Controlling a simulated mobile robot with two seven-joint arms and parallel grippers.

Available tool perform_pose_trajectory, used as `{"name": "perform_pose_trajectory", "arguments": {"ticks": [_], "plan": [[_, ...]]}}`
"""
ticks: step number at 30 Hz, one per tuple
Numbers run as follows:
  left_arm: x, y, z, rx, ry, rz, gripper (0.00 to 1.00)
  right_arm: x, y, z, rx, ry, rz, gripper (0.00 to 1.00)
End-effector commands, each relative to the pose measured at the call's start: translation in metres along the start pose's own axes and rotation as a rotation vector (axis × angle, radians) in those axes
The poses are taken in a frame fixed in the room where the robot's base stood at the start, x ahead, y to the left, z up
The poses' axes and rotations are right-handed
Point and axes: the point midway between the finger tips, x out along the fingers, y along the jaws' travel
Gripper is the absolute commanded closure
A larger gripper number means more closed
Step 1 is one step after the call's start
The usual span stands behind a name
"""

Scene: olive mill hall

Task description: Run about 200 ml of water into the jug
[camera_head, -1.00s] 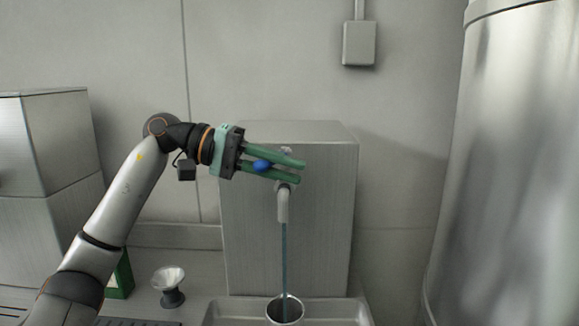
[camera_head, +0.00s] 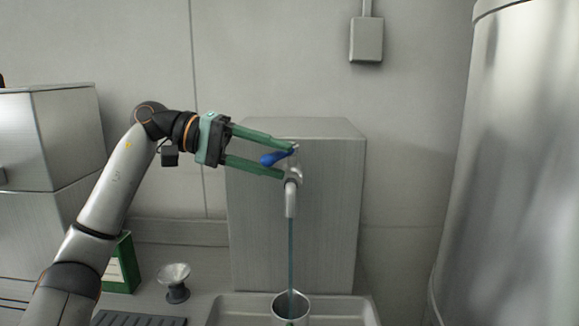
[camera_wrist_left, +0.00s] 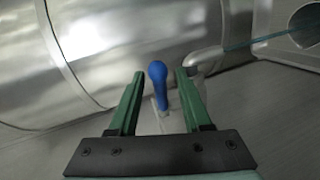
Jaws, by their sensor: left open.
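The tap (camera_head: 291,195) sticks out of a metal housing, and a thin bluish stream of water (camera_head: 291,250) runs from its spout into the jug (camera_head: 290,309). The jug is a metal vessel standing under the spout in the basin; its water level cannot be made out. The tap's blue lever (camera_head: 277,157) lies between the fingers of my left gripper (camera_head: 288,162). My left gripper is open, with a gap on both sides of the lever, as the left wrist view (camera_wrist_left: 156,85) shows. The spout also shows in the left wrist view (camera_wrist_left: 203,57). My right gripper is out of view.
A shallow metal basin (camera_head: 228,306) surrounds the jug. A small funnel-like cup (camera_head: 174,281) and a green box (camera_head: 124,266) stand on the counter at left. A large steel tank (camera_head: 510,160) takes up the right side.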

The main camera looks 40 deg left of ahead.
Motion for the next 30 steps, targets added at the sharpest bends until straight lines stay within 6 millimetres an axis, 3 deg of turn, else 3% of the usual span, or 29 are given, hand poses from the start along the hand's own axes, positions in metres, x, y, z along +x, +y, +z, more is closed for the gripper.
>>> {"name": "perform_pose_trajectory", "arguments": {"ticks": [6, 12, 24, 30], "plan": [[-0.05, 0.0, 0.0, 0.001, 0.003, 0.002, 0.51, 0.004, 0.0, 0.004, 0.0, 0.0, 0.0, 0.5], [-0.079, 0.001, 0.0, 0.002, -0.001, 0.001, 0.51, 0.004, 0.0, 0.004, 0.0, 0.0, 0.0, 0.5], [-0.088, 0.0, 0.001, 0.001, -0.003, 0.0, 0.51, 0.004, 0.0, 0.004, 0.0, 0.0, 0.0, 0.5], [-0.086, -0.001, 0.0, -0.003, -0.005, 0.002, 0.74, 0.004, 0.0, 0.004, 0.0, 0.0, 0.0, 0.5]]}}
